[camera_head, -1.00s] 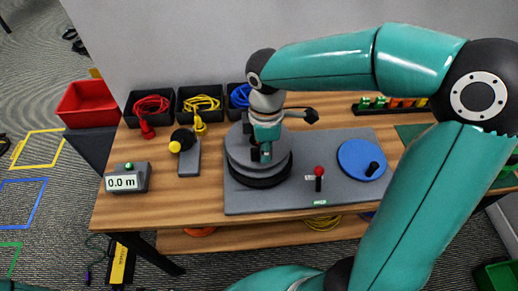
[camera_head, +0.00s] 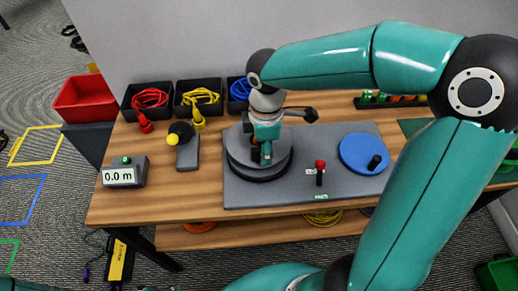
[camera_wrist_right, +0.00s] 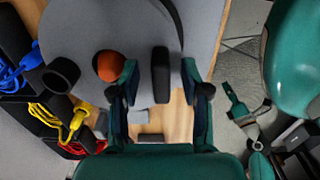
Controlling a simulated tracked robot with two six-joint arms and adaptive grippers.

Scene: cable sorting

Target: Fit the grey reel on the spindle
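The grey reel (camera_head: 240,157) is a wide grey disc over a darker round base on the grey board, beneath my right gripper (camera_head: 262,152). In the right wrist view its grey face (camera_wrist_right: 85,25) fills the upper part. There my right gripper (camera_wrist_right: 160,88) has its fingers apart, with an upright black post (camera_wrist_right: 160,75) between them and gaps visible on both sides. An orange round knob (camera_wrist_right: 108,66) shows beside the left finger. I cannot make out the spindle; how the reel sits on it is hidden. My left gripper is not in view.
The grey board (camera_head: 345,195) also carries a blue disc (camera_head: 358,148) and a red-knobbed lever (camera_head: 320,165). Black bins with red, yellow and blue cables (camera_head: 200,97) stand behind left. A 0.0 m counter (camera_head: 124,173) stands at the left. A black crank (camera_head: 308,114) juts out behind the reel.

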